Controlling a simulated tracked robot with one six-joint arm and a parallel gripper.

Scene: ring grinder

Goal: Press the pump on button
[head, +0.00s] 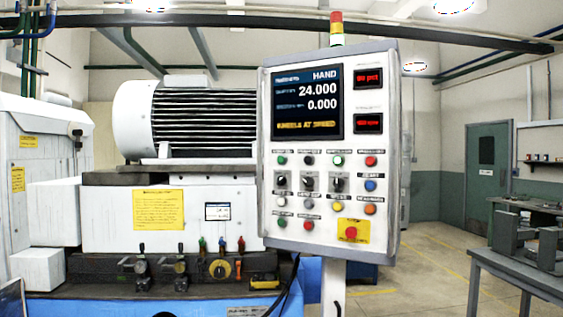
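A grey control panel (390,150) stands upright on a post in the middle of the head view, facing me and slightly tilted. It carries several round buttons. A lit-looking green button (338,160) and a red button (371,161) are at the upper right of the button field. A green button (282,160) is at the upper left, another green button (281,221) at the lower left, with a red button (309,225) beside it. The labels are too small to read, so I cannot tell which is pump on. My gripper is not in view.
The screen (307,102) reads HAND, 24.000, 0.000 and WHEELS AT SPEED. A red emergency-type button (351,233) sits on a yellow plate at the panel's bottom. The grinder (110,215) is behind left. A table (520,271) stands right; open floor (425,270) lies between.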

